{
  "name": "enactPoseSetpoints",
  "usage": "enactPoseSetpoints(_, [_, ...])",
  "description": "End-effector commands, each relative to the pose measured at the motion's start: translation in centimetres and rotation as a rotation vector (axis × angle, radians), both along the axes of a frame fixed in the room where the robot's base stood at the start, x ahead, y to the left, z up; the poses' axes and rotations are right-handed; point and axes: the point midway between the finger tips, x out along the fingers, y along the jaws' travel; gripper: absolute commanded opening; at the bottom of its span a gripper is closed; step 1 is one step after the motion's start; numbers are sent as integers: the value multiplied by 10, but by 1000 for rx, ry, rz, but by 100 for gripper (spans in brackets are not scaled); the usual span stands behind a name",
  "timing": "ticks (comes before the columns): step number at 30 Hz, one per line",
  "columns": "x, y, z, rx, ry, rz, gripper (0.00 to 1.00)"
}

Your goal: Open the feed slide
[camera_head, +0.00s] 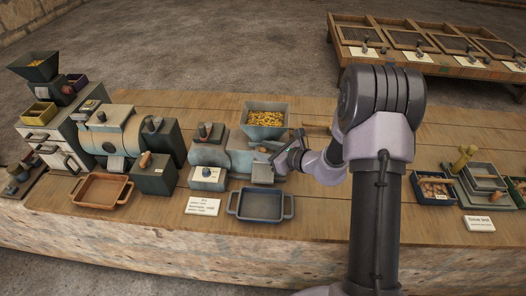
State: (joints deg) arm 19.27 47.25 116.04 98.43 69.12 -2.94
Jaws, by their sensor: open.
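A teal mill (240,158) stands on the wooden bench, with a square hopper (265,118) full of yellow grain on top. The feed slide cannot be told apart for sure; a small grey block (263,172) sits low on the mill's right side, below the hopper. My gripper (285,158) is at the right side of the mill, just below and right of the hopper, close to that block. It is open, with nothing seen between its fingers. Whether it touches the mill cannot be told, and my wrist hides part of that side.
A dark blue tray (261,205) stands in front of the mill beside a white label card (202,206). Left are another mill (112,130) and a brown tray (101,189). Right are a blue box (433,188) and a stacked sieve (484,178).

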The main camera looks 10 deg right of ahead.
Motion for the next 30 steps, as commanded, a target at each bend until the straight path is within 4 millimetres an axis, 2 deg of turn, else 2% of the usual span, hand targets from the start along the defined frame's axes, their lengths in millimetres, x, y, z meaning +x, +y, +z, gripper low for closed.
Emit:
enactPoseSetpoints(8, [1,1,0,-1,-1,0,42])
enactPoseSetpoints(12, [1,1,0,-1,-1,0,14])
enactPoseSetpoints(14, [1,1,0,-1,-1,0,2])
enactPoseSetpoints(15, [1,1,0,-1,-1,0,0])
enactPoseSetpoints(30, [1,0,0,-1,0,0,0])
